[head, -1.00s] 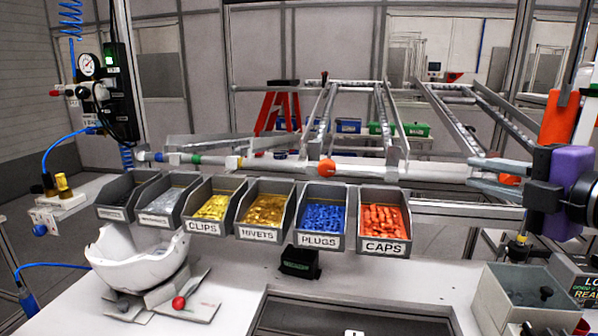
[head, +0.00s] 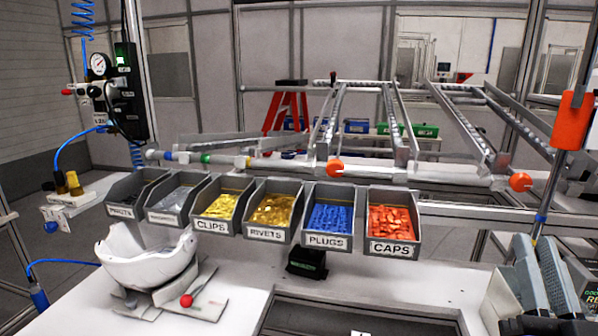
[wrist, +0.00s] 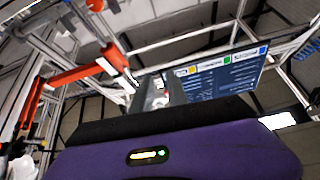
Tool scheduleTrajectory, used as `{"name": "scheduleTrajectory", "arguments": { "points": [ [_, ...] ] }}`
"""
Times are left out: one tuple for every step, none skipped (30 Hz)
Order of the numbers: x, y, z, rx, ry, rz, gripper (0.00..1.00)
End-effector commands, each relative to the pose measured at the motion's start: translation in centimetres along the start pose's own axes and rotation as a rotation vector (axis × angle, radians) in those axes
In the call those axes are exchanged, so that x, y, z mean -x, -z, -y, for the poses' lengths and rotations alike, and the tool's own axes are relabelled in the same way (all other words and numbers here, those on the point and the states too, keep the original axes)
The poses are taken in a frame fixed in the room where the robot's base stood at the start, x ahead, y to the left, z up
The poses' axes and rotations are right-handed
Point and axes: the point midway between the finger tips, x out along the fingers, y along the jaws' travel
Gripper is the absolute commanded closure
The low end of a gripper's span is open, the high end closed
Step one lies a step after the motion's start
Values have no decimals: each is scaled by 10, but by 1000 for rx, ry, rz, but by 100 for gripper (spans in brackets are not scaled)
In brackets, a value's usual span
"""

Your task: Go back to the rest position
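My gripper (head: 537,262) appears at the lower right edge of the head view as two grey fingers pointing up, with a narrow gap between them. Nothing shows held in it. In the wrist view its purple body (wrist: 180,155) fills the bottom, and the grey fingers (wrist: 160,90) stick out beyond it, partly hidden by the dark front edge. The gripper is well right of the bins and the white helmet shell (head: 150,258), which rests tilted on a grey stand at the left of the bench.
A row of bins holds clips (head: 218,206), rivets (head: 272,211), blue plugs (head: 329,217) and orange caps (head: 390,220). An orange holder (head: 572,120) hangs on a post at right. A dark recessed tray (head: 360,318) lies in front. The wrist view shows a dark screen (wrist: 225,75).

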Motion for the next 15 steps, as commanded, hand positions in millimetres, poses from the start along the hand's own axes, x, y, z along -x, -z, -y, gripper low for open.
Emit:
{"name": "scheduleTrajectory", "arguments": {
  "points": [
    [19,-11,2,-33,-21,28,81],
    [29,-16,2,-48,-33,39,81],
    [43,-23,3,-68,-48,57,81],
    [54,-28,4,-80,-57,71,81],
    [65,-32,4,-91,-66,84,81],
    [80,-38,6,-103,-75,105,81],
    [91,-41,7,-111,-80,120,81],
    [102,-45,8,-118,-85,137,81],
    [117,-50,10,-124,-89,161,81],
    [129,-53,12,-128,-91,179,81],
    [141,-56,13,-130,-91,198,81],
    [156,-60,15,-131,-90,224,81],
    [168,-62,17,-130,-87,245,81],
    [180,-64,18,-128,-84,266,81],
    [196,-67,20,-124,-77,296,81]
  ]
}}
